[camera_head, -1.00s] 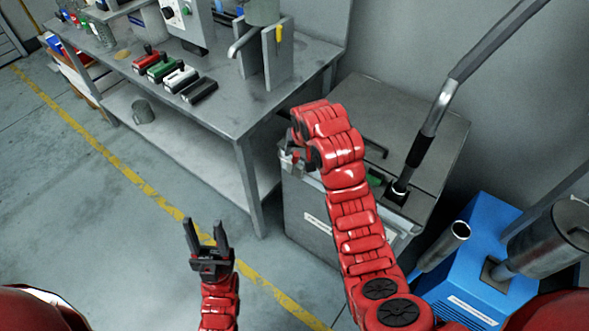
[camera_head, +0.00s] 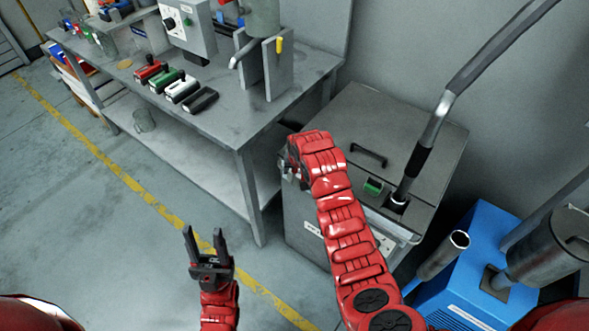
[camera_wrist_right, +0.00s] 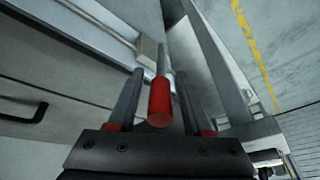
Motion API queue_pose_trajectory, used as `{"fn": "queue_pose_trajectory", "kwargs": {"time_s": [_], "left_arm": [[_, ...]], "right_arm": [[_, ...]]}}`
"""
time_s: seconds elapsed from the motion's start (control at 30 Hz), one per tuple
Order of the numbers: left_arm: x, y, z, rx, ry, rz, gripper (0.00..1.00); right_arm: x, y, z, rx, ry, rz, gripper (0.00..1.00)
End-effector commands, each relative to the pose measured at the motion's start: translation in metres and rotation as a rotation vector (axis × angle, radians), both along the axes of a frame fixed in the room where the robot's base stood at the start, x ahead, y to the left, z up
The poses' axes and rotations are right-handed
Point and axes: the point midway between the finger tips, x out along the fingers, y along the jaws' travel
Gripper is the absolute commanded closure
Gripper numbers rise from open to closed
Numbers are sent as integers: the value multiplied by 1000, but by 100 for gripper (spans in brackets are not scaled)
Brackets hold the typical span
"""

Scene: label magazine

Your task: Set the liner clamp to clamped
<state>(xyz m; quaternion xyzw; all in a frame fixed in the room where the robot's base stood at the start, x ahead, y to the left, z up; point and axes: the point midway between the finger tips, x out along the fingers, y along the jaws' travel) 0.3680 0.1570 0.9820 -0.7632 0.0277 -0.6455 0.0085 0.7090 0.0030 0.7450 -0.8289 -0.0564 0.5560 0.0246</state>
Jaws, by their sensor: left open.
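A lever with a red cylindrical grip (camera_wrist_right: 160,102), which looks like the liner clamp, stands out from the edge of a grey metal cabinet in the right wrist view. My right gripper (camera_wrist_right: 158,88) is open, with a finger on either side of the red grip and visible gaps between. In the head view my right gripper (camera_head: 290,168) is at the left side of the grey cabinet (camera_head: 345,110), partly hidden by my wrist. I cannot make out the lever there, and its set position is unclear. My left gripper (camera_head: 205,240) is open and empty over the floor.
A workbench (camera_head: 225,125) with red, green, white and black handled items stands left of the cabinet. On the cabinet are a black handle (camera_head: 369,155), a green part (camera_head: 373,188) and a tall lever (camera_head: 425,145). A blue unit (camera_head: 470,275) stands at right.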

Motion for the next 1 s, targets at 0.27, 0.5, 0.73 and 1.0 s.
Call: {"fn": "queue_pose_trajectory", "kwargs": {"time_s": [0.27,0.5,0.73,1.0], "left_arm": [[0,0,0,0,0,0,50],[0,0,0,0,0,0,50],[0,0,0,0,0,0,50],[0,0,0,0,0,0,50]], "right_arm": [[0,0,0,0,0,0,100],[0,0,0,0,0,0,100],[0,0,0,0,0,0,100],[0,0,0,0,-1,-1,100]]}}
